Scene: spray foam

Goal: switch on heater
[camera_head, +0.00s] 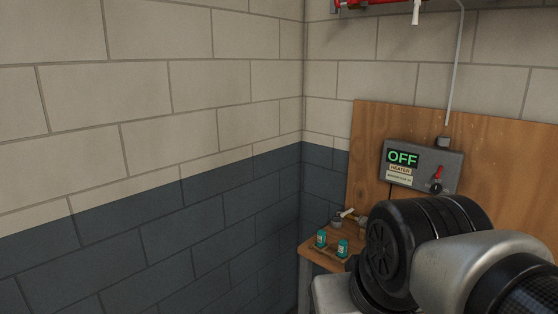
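The heater box (423,165) is a grey panel fixed to a plywood board on the right wall. Its green display reads OFF, with a HEATER label below. A switch with a red lever (437,179) and a dark round base sits at the right side of the box, the lever pointing up. My arm fills the lower right, below and in front of the box, hiding part of the board and bench. My gripper's fingers cannot be seen.
A small wooden bench (325,251) stands in the corner with two teal containers (331,243) and some small fittings on it. A plywood board (500,150) backs the box. A red pipe (385,3) runs at the top. The left wall is bare.

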